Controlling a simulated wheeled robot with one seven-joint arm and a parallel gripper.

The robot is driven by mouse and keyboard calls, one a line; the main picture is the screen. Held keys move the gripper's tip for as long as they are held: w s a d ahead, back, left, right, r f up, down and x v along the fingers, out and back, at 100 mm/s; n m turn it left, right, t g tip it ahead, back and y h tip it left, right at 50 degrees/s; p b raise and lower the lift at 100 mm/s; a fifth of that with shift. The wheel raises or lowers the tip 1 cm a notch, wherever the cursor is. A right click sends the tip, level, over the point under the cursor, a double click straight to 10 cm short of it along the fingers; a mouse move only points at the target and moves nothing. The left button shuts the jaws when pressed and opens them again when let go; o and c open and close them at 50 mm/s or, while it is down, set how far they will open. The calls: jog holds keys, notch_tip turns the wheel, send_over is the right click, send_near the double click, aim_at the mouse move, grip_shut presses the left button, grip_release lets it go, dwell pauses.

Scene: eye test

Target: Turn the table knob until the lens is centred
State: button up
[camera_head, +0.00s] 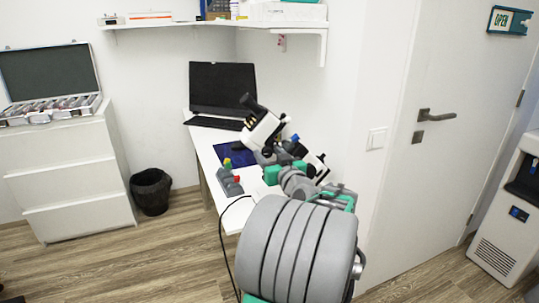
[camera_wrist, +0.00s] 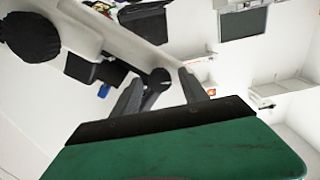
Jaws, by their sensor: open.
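A white instrument (camera_head: 262,132) with a black eyepiece-like tube stands tilted on the desk in the head view. Its pale body (camera_wrist: 95,32) crosses the upper left of the wrist view, with a large black round part (camera_wrist: 30,36) at the left. My gripper (camera_wrist: 160,77) is open, its two grey fingers spread. A dark knob-like part (camera_wrist: 157,79) shows between the fingers; I cannot tell whether they touch it. In the head view my grey and green arm covers the front of the desk and partly hides the fingers. The lens cannot be made out clearly.
A laptop (camera_head: 222,86) stands at the back of the white desk (camera_head: 204,137). A blue mat (camera_head: 232,154) and a grey box with coloured buttons (camera_head: 229,182) lie left of the instrument. A black bin (camera_head: 151,192) stands on the floor. The wall is close on the right.

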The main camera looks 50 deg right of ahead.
jog(key=shift+c, duration=0.3)
grip_shut()
dwell(0.3)
